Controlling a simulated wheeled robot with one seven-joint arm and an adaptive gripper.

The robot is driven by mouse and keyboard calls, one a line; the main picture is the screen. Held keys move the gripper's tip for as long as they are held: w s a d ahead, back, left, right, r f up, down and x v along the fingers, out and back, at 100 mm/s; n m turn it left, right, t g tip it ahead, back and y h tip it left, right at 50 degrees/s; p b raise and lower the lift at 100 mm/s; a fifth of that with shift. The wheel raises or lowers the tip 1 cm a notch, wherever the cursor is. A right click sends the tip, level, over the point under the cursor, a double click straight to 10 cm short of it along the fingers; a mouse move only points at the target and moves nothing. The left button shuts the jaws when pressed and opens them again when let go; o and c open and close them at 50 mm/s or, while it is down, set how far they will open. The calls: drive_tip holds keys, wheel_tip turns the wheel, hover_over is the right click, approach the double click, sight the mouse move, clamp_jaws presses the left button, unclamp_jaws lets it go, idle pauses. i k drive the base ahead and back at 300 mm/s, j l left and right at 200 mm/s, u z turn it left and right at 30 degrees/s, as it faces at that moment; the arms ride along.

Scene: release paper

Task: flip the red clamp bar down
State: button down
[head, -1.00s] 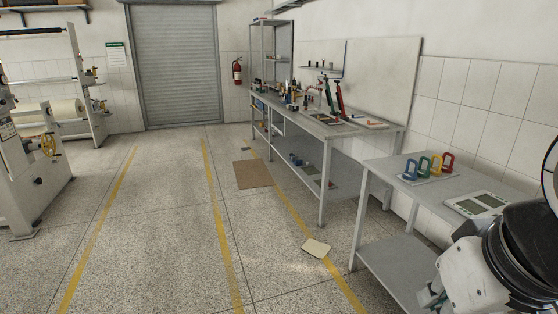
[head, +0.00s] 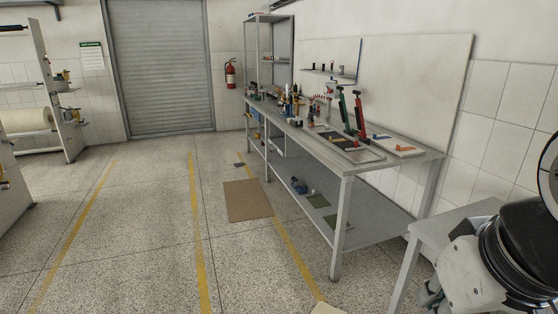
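The red clamp bar (head: 360,113) stands raised, slightly tilted, on the long grey workbench (head: 347,172), near its closer end. A similar green bar (head: 343,108) stands raised just left of it. Dark flat plates (head: 335,139) lie at the foot of the bars; their hinges are too small to make out. My arm is folded at the lower right, and what looks like my gripper (head: 431,294) shows at its lower left edge. It is well apart from the bars, and its fingers are too unclear to tell open from shut.
A lower grey table (head: 440,226) stands at right, close to my arm, partly hidden by it. Light paper (head: 326,308) lies on the floor at the bottom edge. A brown mat (head: 246,200) lies left of the workbench.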

sight(358, 110)
drive_tip(key=i, duration=2)
drive_tip(key=i+z, duration=0.25)
drive_tip(key=i, duration=0.2)
drive_tip(key=i+j+z, duration=0.2)
drive_tip(key=i, duration=0.25)
drive_tip(key=i+j+z, duration=0.25)
drive_tip(key=i, duration=0.15)
drive_tip(key=i+j+z, duration=0.2)
drive_tip(key=i, duration=0.25)
